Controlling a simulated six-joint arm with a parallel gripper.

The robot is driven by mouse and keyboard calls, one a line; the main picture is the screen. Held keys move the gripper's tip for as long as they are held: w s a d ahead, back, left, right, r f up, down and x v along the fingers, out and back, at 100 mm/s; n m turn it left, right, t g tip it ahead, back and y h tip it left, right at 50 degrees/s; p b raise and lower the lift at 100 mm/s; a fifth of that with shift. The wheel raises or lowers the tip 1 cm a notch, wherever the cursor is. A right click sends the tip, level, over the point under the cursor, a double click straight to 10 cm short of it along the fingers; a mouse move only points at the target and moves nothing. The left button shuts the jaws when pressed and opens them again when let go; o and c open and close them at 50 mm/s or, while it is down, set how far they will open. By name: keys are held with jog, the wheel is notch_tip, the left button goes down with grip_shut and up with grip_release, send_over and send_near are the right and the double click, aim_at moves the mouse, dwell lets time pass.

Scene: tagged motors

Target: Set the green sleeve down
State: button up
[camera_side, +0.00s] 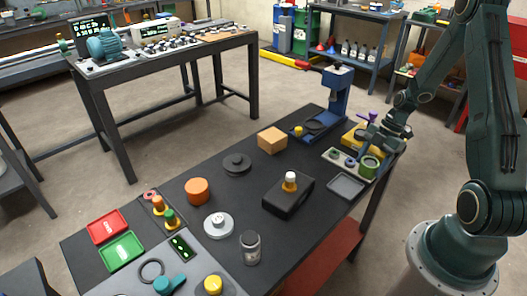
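A green ring-shaped part (370,166), which looks like the green sleeve, is at the right end of a pale plate (336,157) near the far right side of the dark table. Whether it rests on the plate or is held just above it, I cannot tell. My gripper (376,146) points down right above and behind it, close to a yellow block (354,138). The fingers are small and overlap the parts around them, so I cannot see whether they are open or shut on the sleeve.
A blue press (337,92) stands behind the plate. A grey shallow tray (346,186) lies in front of it. A black box (288,196) with a yellow-and-white part, an orange block (272,140) and a black disc (237,162) stand to the left. Bare tabletop lies between them.

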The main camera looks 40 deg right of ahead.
jog(key=shift+o, duration=0.7)
jog(key=shift+d+r, duration=0.1)
jog(key=shift+r, duration=0.35)
jog(key=v, duration=1.1)
jog(key=shift+r, duration=0.35)
